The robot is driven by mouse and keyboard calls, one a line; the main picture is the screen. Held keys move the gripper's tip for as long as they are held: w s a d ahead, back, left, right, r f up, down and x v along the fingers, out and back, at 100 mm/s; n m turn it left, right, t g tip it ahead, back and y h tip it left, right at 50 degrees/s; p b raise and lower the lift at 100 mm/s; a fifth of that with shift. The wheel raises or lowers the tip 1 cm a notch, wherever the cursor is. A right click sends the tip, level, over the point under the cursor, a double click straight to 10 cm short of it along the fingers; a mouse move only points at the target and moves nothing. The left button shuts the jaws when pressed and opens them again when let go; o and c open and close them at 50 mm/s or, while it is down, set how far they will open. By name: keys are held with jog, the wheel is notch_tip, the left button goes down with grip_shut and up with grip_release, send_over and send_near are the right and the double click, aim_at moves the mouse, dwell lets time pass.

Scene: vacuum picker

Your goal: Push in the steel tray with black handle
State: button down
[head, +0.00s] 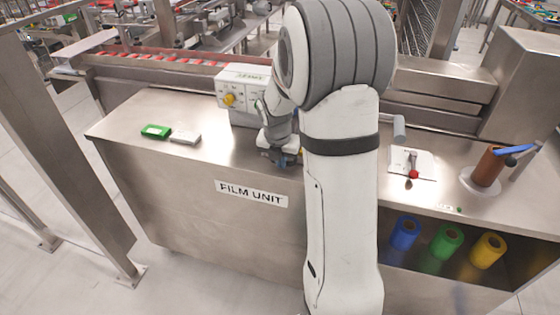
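I cannot make out a steel tray with a black handle; my white arm hides the middle of the steel film unit (190,215). My gripper (285,158) is small and dark at the end of the wrist, low over the counter's front edge, left of my upper arm. Its fingers are too small and partly covered to tell whether they are open or shut, or touch anything.
A white control box with a yellow knob (229,99) stands behind my gripper. A green block (156,131) and a grey block (186,138) lie left. A red-knobbed lever (413,174) and brown roll (488,167) stand right, above blue, green and yellow rolls.

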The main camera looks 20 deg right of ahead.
jog(key=s+a+r, duration=0.2)
jog(key=r, duration=0.3)
jog(key=s+a+r, duration=0.2)
jog(key=r, duration=0.3)
jog(key=shift+s+r, duration=0.3)
jog(key=shift+s, duration=0.05)
jog(key=s+a+r+m+y, duration=0.1)
jog(key=s+a+m, duration=0.2)
jog(key=s+m, duration=0.7)
jog(key=s+a+r+m, duration=0.1)
jog(key=s+a+m, duration=0.2)
jog(key=s+m, duration=0.6)
jog(key=shift+s+a+m+t+y, duration=0.2)
jog(key=shift+s+m+t+y, duration=0.2)
jog(key=shift+m, duration=4.1)
